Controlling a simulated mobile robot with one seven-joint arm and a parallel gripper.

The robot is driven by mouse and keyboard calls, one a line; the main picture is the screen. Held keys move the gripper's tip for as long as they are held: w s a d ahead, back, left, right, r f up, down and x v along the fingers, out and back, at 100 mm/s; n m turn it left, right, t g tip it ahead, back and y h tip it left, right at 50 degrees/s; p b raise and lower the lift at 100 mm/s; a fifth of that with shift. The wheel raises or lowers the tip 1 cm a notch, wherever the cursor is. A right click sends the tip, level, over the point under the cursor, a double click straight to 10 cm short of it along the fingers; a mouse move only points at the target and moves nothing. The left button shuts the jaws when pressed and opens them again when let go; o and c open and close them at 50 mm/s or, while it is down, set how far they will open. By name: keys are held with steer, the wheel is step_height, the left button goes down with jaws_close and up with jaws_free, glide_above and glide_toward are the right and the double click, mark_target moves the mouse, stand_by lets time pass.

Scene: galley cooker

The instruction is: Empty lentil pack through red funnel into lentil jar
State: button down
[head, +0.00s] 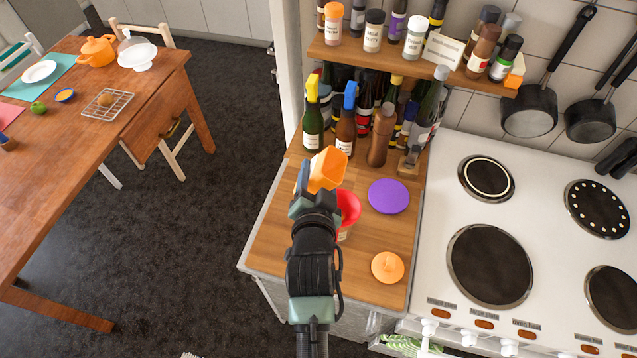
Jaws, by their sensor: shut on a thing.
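My gripper (309,187) is shut on an orange pack (328,168), taken to be the lentil pack, and holds it over the wooden counter. The pack looks tilted, with an open-looking end toward the upper right. The red funnel (350,205) is just below and to the right of my gripper, partly hidden by my arm. A small part of a jar (343,236) shows under the funnel. My wrist hides most of this jar. I cannot see the jar's contents or any lentils falling.
A purple disc (388,196) and an orange knobbed lid (388,267) lie on the counter (375,235) to the right. Several bottles (382,135) crowd the back under a spice shelf (400,62). The white cooker (440,220) is at right, a wooden table (60,150) at left.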

mark_target(327, 159)
steer(key=shift+r, duration=0.35)
steer(key=shift+d+r+n+g+h+p, duration=0.2)
steer(key=shift+d+r+h+p, duration=0.15)
steer(key=shift+r+h, duration=0.25)
steer(key=shift+d+r+n+g+h+p, duration=0.2)
steer(key=shift+r+h+p, duration=0.2)
steer(key=shift+r+h, duration=0.2)
steer(key=shift+a+f+b, duration=0.1)
steer(key=shift+f+b, duration=0.2)
steer(key=shift+b, duration=0.45)
steer(key=shift+s+d+f+n+p, duration=0.25)
steer(key=shift+d+f+n+p, duration=0.25)
steer(key=shift+n+p, duration=0.3)
steer(key=shift+s+d+f+n, duration=0.1)
steer(key=shift+d+f+n, duration=0.05)
steer(key=shift+f+n, duration=0.45)
steer(key=f+b, duration=0.1)
steer(key=b, duration=0.1)
steer(key=f+h+b, duration=0.1)
steer(key=b, duration=0.1)
steer(key=shift+d+f+g+b, duration=0.15)
steer(key=shift+d+g+b, duration=0.15)
steer(key=shift+g, duration=0.1)
steer(key=shift+m+h, duration=0.3)
